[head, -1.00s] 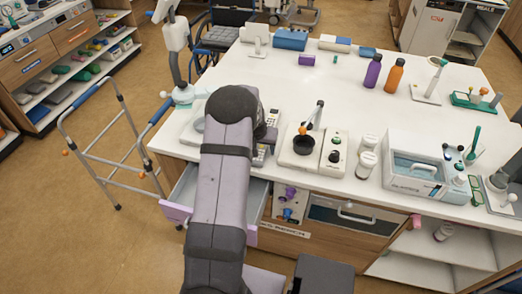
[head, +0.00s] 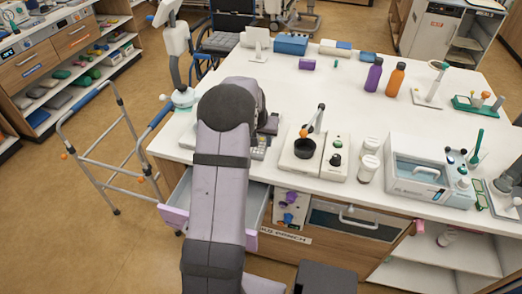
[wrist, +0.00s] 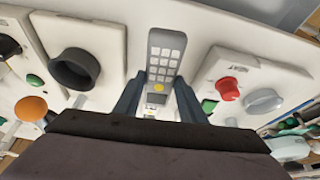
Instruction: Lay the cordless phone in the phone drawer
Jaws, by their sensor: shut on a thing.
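In the head view my arm hides most of the gripper, and I cannot clearly make out the handset there. The phone drawer (head: 174,216), with a lilac front and pale inside, stands pulled open under the left front of the table. My arm crosses in front of its middle.
A white unit with a black cup (head: 304,148) stands right of my arm. White jars (head: 369,167) and a clear-lidded box (head: 415,182) are farther right. Purple and orange bottles (head: 396,79) stand behind. A walking frame (head: 105,150) stands left of the table.

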